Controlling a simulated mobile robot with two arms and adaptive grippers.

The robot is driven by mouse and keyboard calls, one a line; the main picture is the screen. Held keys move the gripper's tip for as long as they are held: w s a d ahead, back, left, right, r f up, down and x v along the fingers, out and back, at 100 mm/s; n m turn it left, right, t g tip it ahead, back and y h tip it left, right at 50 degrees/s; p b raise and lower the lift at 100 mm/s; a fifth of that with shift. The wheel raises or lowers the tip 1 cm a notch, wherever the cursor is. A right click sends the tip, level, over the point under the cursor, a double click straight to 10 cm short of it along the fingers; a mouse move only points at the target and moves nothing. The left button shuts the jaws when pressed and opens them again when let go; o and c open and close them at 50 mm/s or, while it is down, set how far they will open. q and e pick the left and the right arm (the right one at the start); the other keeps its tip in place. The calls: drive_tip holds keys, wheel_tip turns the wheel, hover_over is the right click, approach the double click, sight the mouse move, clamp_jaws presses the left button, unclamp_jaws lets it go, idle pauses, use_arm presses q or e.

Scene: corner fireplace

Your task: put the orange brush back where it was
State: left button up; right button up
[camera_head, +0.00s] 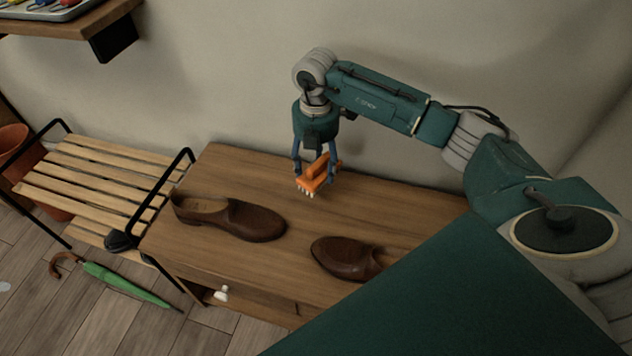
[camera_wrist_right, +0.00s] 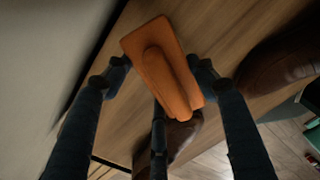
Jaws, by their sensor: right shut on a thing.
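The orange brush (camera_head: 318,175) has pale bristles that point down. My right gripper (camera_head: 317,168) is shut on it and holds it over the back part of the wooden bench (camera_head: 383,203), close to the wall. The brush looks to be a little above the bench top. In the right wrist view the brush (camera_wrist_right: 162,68) sits between the fingers of my right gripper (camera_wrist_right: 160,80), with its flat back and raised grip facing the camera. My left gripper is not in view.
Two brown shoes stand on the bench, one at left (camera_head: 230,217) and one at right (camera_head: 347,258). A slatted rack (camera_head: 95,180) stands left of the bench. A green umbrella (camera_head: 122,283) lies on the floor. A wall shelf (camera_head: 70,32) is at top left.

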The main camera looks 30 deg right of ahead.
sight(316, 178)
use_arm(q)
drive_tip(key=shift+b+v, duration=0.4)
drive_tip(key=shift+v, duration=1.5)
use_arm(e)
drive_tip(key=shift+f, duration=2.8)
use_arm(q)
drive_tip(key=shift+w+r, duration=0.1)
use_arm(e)
drive_tip(key=shift+f, duration=0.1)
drive_tip(key=o, duration=1.3)
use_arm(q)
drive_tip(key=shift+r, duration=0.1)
use_arm(e)
drive_tip(key=shift+r, duration=0.45)
use_arm(q)
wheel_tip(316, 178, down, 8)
drive_tip(key=p, duration=0.2)
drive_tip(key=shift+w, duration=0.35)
use_arm(e)
wheel_tip(316, 178, up, 11)
drive_tip(key=shift+r, duration=0.2)
drive_tip(key=shift+f, duration=0.1)
